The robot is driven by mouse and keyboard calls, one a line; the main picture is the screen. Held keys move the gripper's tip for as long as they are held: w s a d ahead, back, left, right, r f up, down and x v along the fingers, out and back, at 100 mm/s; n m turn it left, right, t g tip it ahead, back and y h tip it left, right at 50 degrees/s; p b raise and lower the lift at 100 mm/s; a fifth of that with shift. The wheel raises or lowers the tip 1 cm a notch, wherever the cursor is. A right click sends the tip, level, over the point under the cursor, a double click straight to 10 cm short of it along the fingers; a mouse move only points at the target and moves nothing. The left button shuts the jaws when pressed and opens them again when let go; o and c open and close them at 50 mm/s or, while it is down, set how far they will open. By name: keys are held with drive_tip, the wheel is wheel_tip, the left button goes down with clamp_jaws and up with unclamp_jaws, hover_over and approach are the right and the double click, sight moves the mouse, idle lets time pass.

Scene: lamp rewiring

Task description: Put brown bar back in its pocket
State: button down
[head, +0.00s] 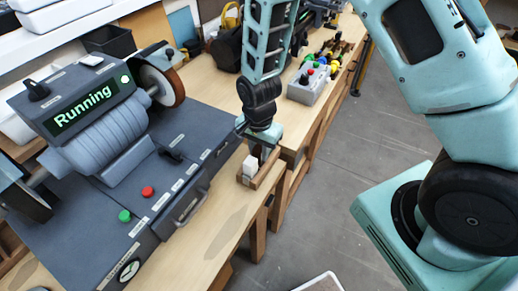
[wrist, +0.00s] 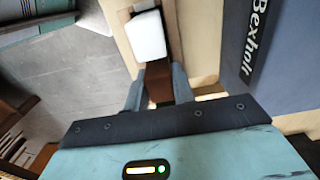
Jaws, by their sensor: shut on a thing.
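The brown bar (wrist: 158,84) is between the two fingers of my gripper (wrist: 157,88) in the wrist view, and the fingers are shut on it. In the head view my gripper (head: 262,146) points down over a small wooden holder (head: 271,169) at the bench's front edge. The holder also shows in the wrist view (wrist: 119,30). A white block (wrist: 147,37) stands in the holder just beyond the bar; it also shows in the head view (head: 250,166). The bar's lower end is hidden, so I cannot tell whether it is inside a pocket.
A grey machine (head: 105,130) with a "Running" display and a grinding wheel (head: 161,86) stands left of the holder. Its dark base (wrist: 278,60) is close on the right in the wrist view. A control box (head: 309,84) is farther along the bench. Floor lies beyond the bench edge.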

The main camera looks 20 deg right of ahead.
drive_tip(key=shift+f, duration=0.3)
drive_tip(key=c, duration=1.1)
unclamp_jaws()
drive_tip(key=shift+r, duration=0.1)
wheel_tip(320, 180, up, 17)
drive_tip(key=b, duration=0.3)
drive_tip(key=s+a+n+b, duration=0.1)
drive_tip(key=s+a+n, duration=0.2)
drive_tip(key=s+n, duration=0.6)
drive_tip(key=s+a+n+b, duration=0.1)
drive_tip(key=s+a+n, duration=0.2)
drive_tip(key=s+n, duration=0.6)
drive_tip(key=shift+s+n+y+b, duration=0.3)
drive_tip(key=shift+s, duration=0.7)
